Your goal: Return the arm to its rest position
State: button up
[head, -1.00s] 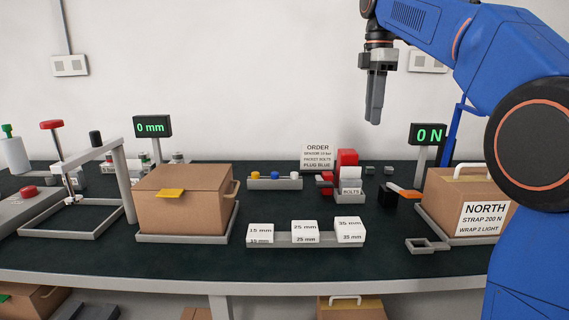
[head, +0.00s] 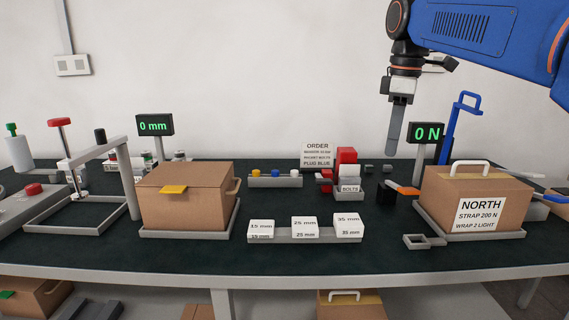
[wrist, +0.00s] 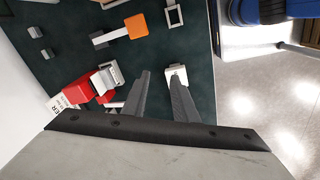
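My gripper (head: 391,150) hangs high in front of the wall in the head view, pointing down, above the back right of the bench and left of the green "0 N" display (head: 427,133). In the wrist view my gripper (wrist: 159,76) shows two dark fingers with a gap between them and nothing held. My blue arm comes in from the upper right of the head view.
The dark bench (head: 290,258) carries a closed carton (head: 187,208) at left, a "NORTH" carton (head: 440,190) at right, white millimetre blocks (head: 304,228), red bins (head: 347,156) and an orange-ended tool (head: 408,190). A blue upright handle (head: 450,125) stands behind the NORTH carton.

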jog(key=s+d+f+m+t, duration=0.1)
jog(key=s+f+m, duration=0.5)
jog(key=s+f, duration=0.6)
jog(key=s+d+f+m+t, duration=0.2)
jog(key=s+f+m, duration=0.5)
jog(key=s+f, duration=0.6)
notch_tip(320, 180, down, 6)
jog(key=shift+d+r+t, duration=0.2)
jog(key=shift+d+t, duration=0.1)
jog(key=shift+d, duration=0.3)
